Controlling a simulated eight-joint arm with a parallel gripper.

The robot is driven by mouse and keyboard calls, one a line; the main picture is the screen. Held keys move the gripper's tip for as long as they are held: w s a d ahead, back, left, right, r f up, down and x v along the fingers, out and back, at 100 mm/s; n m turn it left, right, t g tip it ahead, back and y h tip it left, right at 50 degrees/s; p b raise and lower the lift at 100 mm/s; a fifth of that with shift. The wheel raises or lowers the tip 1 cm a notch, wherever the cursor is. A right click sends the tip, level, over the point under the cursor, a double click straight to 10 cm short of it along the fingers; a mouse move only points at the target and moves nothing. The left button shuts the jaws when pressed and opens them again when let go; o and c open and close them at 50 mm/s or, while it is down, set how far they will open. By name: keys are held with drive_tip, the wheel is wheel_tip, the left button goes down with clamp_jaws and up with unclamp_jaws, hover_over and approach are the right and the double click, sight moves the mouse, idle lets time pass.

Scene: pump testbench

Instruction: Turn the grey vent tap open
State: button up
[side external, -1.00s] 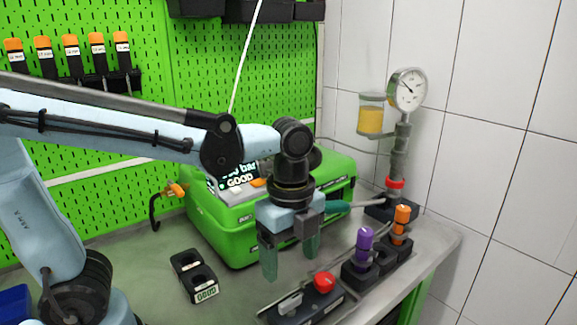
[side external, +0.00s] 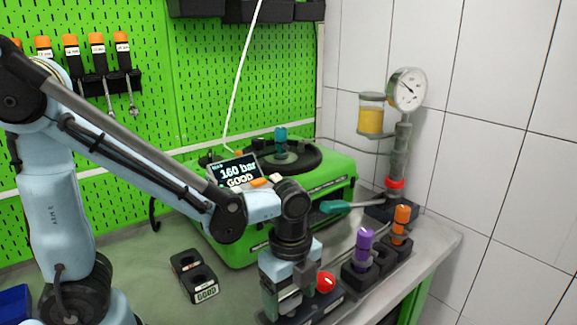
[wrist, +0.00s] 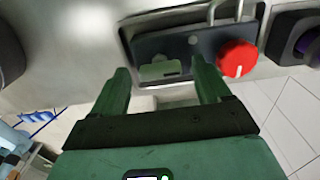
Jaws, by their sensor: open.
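The grey vent tap (wrist: 163,70) is a small flat lever on a dark block (wrist: 150,45), left of a red knob (wrist: 238,58) in the wrist view. My gripper (wrist: 160,67) is open, its two green fingers spread either side of the tap. In the side view my gripper (side external: 287,296) points down at the left part of the block (side external: 332,303) and mostly hides the tap. I cannot tell whether the fingers touch the tap. The red knob (side external: 325,282) stands just right of my gripper.
A purple-topped part (side external: 364,242) and an orange-topped part (side external: 401,220) stand in a holder to the right.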

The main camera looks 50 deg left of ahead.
drive_tip(key=c, duration=1)
drive_tip(key=shift+c, duration=0.2)
drive_tip(key=shift+n, duration=0.4)
drive_tip(key=n, duration=0.8)
drive_tip(key=shift+n, duration=0.3)
drive_tip(key=n, duration=0.8)
drive_tip(key=shift+n, duration=0.4)
